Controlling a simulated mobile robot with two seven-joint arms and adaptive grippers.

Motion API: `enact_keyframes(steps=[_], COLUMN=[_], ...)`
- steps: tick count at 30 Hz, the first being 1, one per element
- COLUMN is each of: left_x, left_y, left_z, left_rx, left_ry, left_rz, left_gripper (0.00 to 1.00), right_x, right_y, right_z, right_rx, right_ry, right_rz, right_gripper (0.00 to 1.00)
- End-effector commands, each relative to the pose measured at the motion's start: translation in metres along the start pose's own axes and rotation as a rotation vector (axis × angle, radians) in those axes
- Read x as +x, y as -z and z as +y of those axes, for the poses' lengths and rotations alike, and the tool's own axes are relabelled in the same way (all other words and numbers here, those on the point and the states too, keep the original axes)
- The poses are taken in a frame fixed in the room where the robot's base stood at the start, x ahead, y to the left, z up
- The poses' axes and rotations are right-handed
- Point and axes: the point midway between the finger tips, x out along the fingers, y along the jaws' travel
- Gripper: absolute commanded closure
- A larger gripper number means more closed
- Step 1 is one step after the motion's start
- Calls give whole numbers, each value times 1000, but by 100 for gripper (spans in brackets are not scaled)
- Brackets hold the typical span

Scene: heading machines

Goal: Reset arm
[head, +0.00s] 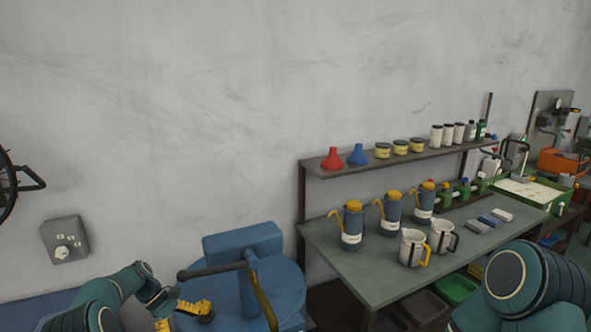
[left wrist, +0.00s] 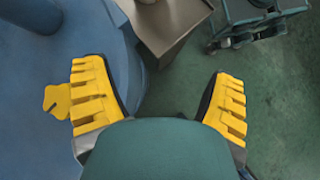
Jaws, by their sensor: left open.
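My left gripper (head: 182,315) is low at the left of the head view, beside a round blue machine (head: 285,275). Its yellow fingers are spread wide in the left wrist view (left wrist: 158,82), with nothing between them. A small yellow piece (left wrist: 57,101) shows just left of the left finger in that view; I cannot tell what it belongs to. My right arm (head: 530,285) is at the lower right of the head view; its gripper is outside the picture.
A grey workbench (head: 375,275) at the right holds several oil cans (head: 352,222) and two mugs (head: 412,247). A shelf (head: 345,172) above it holds funnels and jars. A lever (head: 215,270) crosses near my left gripper. A wheeled cart (left wrist: 262,20) stands on the green floor (left wrist: 285,110).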

Motion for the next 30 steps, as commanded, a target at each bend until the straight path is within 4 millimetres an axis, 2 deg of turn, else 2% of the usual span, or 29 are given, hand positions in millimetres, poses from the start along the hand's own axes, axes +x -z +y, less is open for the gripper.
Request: enact_keyframes(steps=[1, 8, 11, 15, 21, 24, 30], left_x=[19, 115, 153, 200, 249, 263, 275], left_y=[2, 5, -2, -21, -64, -89, -130], left_z=[-4, -36, -58, -95, -156, -184, -225], left_rx=[15, 143, 216, 334, 526, 619, 760], left_ry=[5, 26, 42, 66, 99, 108, 113], left_rz=[11, 113, 158, 216, 285, 313, 348], left_gripper=[16, 16, 16, 16, 16, 16, 16], right_x=[0, 0, 0, 0, 0, 0, 0], right_y=[0, 0, 0, 0, 0, 0, 0], right_z=[0, 0, 0, 0, 0, 0, 0], right_rx=[0, 0, 0, 0, 0, 0, 0], right_ry=[0, 0, 0, 0, 0, 0, 0], right_rz=[-1, -1, -1, -1, -1, -1, -1], right_gripper=[53, 53, 53, 53, 53, 53, 53])
